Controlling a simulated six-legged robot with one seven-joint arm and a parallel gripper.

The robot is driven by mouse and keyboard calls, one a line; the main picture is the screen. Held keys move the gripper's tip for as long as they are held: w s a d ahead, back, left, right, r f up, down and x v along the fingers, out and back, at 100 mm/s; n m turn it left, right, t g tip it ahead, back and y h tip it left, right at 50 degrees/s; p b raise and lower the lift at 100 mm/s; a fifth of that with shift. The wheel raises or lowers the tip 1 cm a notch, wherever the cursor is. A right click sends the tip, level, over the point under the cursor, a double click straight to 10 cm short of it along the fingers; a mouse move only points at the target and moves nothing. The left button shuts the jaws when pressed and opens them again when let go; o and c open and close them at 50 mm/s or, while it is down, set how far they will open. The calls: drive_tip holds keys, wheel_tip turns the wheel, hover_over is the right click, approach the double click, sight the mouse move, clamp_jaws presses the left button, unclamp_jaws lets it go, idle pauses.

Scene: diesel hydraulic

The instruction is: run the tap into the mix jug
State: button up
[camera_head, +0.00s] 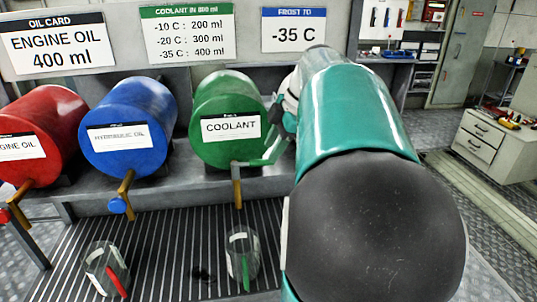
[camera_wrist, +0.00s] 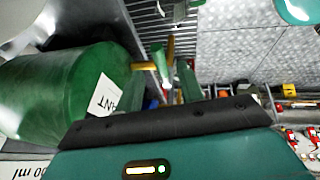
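The green coolant drum (camera_head: 229,118) lies on the shelf, with its brass tap (camera_head: 237,187) pointing down at the front. A clear jug with a green stripe (camera_head: 242,258) stands on the slatted grate below that tap. No marking shows which jug is the mix jug. My gripper (camera_head: 262,160) is beside the coolant tap, partly hidden by my arm. In the wrist view, the gripper's green fingers (camera_wrist: 173,75) look apart, close to the brass tap (camera_wrist: 145,66). Whether they touch the tap is unclear. I see no liquid running.
The red engine oil drum (camera_head: 45,130) and blue hydraulic oil drum (camera_head: 128,127) lie to the left. A second jug with a red stripe (camera_head: 106,268) stands on the grate. Signs (camera_head: 187,38) hang above. A drawer cabinet (camera_head: 492,145) stands at right.

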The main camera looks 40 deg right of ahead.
sight(265, 160)
drive_tip(key=shift+x, duration=1.65)
clamp_jaws()
drive_tip(key=shift+a, duration=0.1)
drive_tip(key=shift+s+a+m+t+h, duration=0.15)
drive_tip(key=shift+s+a+m+h, duration=0.4)
drive_tip(key=shift+m, duration=0.65)
drive_tip(key=shift+s+a+m+t+h, duration=0.15)
drive_tip(key=shift+s+a+m+h, duration=0.35)
drive_tip(key=shift+m, duration=0.7)
drive_tip(key=shift+a, duration=0.15)
unclamp_jaws()
